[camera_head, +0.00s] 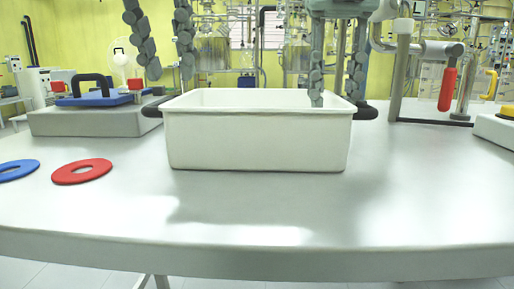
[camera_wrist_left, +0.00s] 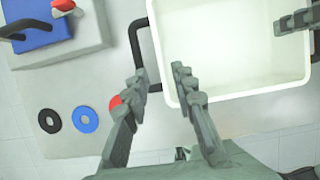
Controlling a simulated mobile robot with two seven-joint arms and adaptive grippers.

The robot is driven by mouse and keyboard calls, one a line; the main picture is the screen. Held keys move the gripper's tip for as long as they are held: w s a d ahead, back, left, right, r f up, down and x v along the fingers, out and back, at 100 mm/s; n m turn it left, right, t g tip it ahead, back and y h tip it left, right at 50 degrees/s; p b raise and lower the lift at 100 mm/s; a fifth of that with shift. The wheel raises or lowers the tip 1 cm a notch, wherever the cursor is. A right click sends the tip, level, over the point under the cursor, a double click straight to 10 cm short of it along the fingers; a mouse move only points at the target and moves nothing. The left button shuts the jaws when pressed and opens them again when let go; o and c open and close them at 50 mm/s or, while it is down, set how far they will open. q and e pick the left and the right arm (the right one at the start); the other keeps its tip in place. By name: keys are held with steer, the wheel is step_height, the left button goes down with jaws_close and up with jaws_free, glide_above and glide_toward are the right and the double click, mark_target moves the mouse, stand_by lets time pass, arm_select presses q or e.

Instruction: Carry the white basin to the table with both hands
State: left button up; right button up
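The white basin (camera_head: 258,140) stands upright on the grey table (camera_head: 425,200), with a dark handle at each end. Its left handle (camera_head: 153,107) also shows in the left wrist view (camera_wrist_left: 137,45). My left gripper (camera_head: 170,73) is open and empty, above the basin's left end. In the left wrist view its fingers (camera_wrist_left: 157,74) are spread near the left handle and basin wall. My right gripper (camera_head: 335,97) is open at the basin's right end, one finger inside the wall and the other near the right handle (camera_head: 366,112). Contact there cannot be told.
A red ring (camera_head: 82,171) and a blue ring (camera_head: 18,170) lie on the table at left; a black ring (camera_wrist_left: 50,120) shows in the left wrist view. A grey block with a blue lid (camera_head: 97,98) stands back left. A stand with a red handle (camera_head: 447,88) is back right. The front is clear.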

step_height(320, 180, up, 11)
stand_by(0.3)
steer(key=shift+s+f, duration=0.1)
steer(key=shift+f, duration=0.05)
